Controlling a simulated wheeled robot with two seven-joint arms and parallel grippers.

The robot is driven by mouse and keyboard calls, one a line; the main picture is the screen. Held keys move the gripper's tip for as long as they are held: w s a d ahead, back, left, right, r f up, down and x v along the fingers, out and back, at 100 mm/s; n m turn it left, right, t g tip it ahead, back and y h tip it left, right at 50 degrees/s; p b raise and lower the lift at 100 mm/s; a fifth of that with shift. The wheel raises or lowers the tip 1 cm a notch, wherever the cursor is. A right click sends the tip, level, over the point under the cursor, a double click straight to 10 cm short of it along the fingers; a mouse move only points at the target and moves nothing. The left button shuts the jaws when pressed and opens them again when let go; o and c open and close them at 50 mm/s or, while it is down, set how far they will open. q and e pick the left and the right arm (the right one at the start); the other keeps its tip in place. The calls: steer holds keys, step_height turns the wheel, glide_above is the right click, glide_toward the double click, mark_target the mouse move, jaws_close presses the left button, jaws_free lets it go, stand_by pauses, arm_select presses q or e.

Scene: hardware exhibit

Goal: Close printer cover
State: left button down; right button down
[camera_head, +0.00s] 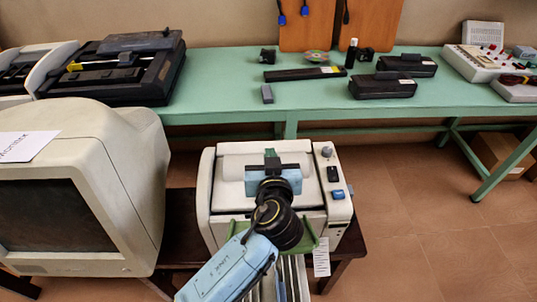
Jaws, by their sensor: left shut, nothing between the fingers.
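A cream printer (230,200) stands on a dark wooden stand in the centre. Its right side has a control panel (338,190) with a knob and a blue button. A pale cover panel (240,149) shows along the printer's rear top, partly hidden by my left gripper. I cannot tell how far the cover is open. My left gripper (271,156) is over the printer's top, with its fingers shut and empty, pointing to the rear. Whether it touches the cover is unclear. My arm hides the printer's middle and front. My right gripper is not in view.
A bulky monitor (125,150) stands close on the left. A green table (225,90) behind holds a dark open device (120,70), black boxes (382,85) and a white panel device (490,62). Tiled floor is free at the right. A paper tag (321,258) hangs at the printer's front right.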

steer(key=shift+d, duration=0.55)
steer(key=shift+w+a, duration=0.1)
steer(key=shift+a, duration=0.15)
